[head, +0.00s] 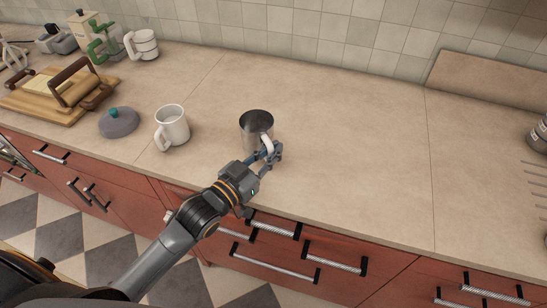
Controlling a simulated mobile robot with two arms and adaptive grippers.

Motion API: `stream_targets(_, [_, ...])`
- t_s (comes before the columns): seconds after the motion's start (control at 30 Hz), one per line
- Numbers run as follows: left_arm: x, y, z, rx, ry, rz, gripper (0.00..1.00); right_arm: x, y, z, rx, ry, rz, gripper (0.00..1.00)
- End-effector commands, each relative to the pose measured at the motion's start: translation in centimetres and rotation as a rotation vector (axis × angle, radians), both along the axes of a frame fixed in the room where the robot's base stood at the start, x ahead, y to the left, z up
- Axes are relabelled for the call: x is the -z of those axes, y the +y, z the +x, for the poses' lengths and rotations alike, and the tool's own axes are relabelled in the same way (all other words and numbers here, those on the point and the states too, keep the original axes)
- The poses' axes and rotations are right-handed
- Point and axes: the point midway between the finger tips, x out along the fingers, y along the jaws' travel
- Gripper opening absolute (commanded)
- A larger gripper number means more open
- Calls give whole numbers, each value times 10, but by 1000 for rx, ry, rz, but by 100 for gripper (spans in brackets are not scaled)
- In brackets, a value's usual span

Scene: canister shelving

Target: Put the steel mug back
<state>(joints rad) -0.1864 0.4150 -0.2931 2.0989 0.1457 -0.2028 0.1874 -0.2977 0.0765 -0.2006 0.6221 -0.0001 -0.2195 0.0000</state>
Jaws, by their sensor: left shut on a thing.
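The steel mug (256,122) is a grey metal cup with a dark inside and a pale handle on its front right side. It is upright, at the middle of the countertop in the head view. My left gripper (270,154) is shut on the mug's handle, at the near side of the mug. The gripper and handle hide part of the mug's lower front, so I cannot tell whether its base touches the counter. My right gripper is not in view.
A white mug (173,125) stands to the left, beside a grey lid with a teal knob (118,122). A wooden board (35,108) and several kitchen items fill the far left. The counter (350,140) right of the steel mug is clear. Red drawers with handles lie below its front edge.

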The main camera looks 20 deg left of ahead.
Motion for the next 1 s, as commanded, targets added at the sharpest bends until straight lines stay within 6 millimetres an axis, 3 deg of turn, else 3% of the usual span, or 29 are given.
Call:
stream_targets(0.3, [25,3,19,0,1,0,0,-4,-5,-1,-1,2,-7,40])
stream_targets(0.5, [49,2,18,1,-2,-1,0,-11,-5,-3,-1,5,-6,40])
stream_targets(0.9, [56,2,18,1,-2,0,0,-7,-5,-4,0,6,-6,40])
stream_targets(0.93, [55,2,17,1,0,0,16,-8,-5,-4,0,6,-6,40])
stream_targets(1.0, [55,2,17,1,0,0,30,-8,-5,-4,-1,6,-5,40])
